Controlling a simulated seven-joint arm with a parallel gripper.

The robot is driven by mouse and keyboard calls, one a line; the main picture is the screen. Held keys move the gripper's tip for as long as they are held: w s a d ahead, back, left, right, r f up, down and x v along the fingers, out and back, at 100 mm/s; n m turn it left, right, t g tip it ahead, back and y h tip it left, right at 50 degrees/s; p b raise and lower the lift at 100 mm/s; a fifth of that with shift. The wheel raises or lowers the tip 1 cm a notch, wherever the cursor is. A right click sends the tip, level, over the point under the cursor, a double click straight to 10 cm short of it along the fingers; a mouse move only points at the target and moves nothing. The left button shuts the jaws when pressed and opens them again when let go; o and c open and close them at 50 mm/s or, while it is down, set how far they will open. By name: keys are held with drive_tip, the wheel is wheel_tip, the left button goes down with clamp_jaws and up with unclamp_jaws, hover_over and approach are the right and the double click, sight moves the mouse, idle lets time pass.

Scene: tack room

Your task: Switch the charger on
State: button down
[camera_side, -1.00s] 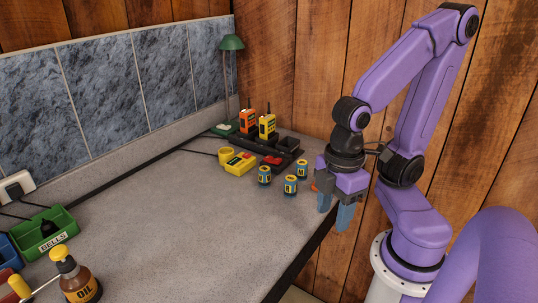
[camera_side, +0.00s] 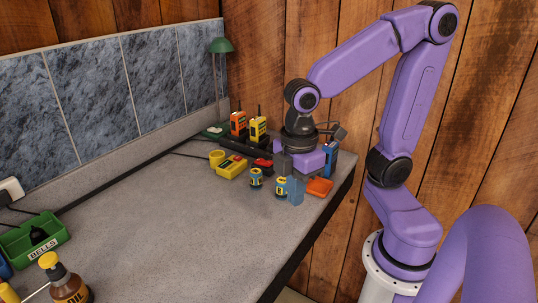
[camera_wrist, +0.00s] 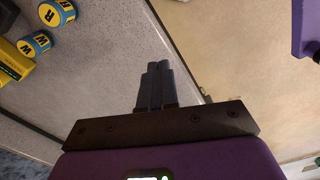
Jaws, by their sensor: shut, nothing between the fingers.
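The charger (camera_side: 232,146) is a long dark base at the back of the bench in the side view. An orange radio (camera_side: 238,124) and a yellow radio (camera_side: 258,130) stand upright in it. A red part (camera_side: 263,162) shows near its right end, possibly the switch; its position is too small to read. My gripper (camera_side: 294,194) is over the bench, right of and nearer the camera than the charger, and hides part of that area. In the wrist view my gripper (camera_wrist: 157,70) has its fingers together, empty, pointing to the bench.
Blue-and-yellow canisters (camera_side: 255,177) stand close beside my gripper; two (camera_wrist: 34,43) show in the wrist view. A yellow box (camera_side: 232,167), an orange item (camera_side: 319,186) and a blue upright item (camera_side: 330,152) are nearby. The bench's front middle (camera_side: 170,220) is clear.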

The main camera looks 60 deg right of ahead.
drive_tip(key=w+d+r+n, duration=0.1)
drive_tip(key=w+d+r, duration=0.15)
drive_tip(key=w, duration=0.55)
wheel_tip(320, 180, up, 4)
drive_tip(key=n+g, duration=0.1)
drive_tip(key=n, duration=0.2)
hover_over(270, 163)
drive_tip(key=w, duration=0.2)
drive_tip(key=shift+d, duration=0.15)
drive_tip(key=shift+f, duration=0.1)
drive_tip(key=f, duration=0.4)
drive_tip(key=s+f, duration=0.1)
drive_tip(key=f, duration=0.8)
drive_tip(key=shift+s+f, duration=0.35)
drive_tip(key=shift+f, duration=0.05)
drive_tip(key=shift+s+f, duration=0.1)
drive_tip(key=shift+f, duration=0.15)
drive_tip(key=shift+w+r, duration=0.1)
drive_tip(key=shift+w, duration=0.1)
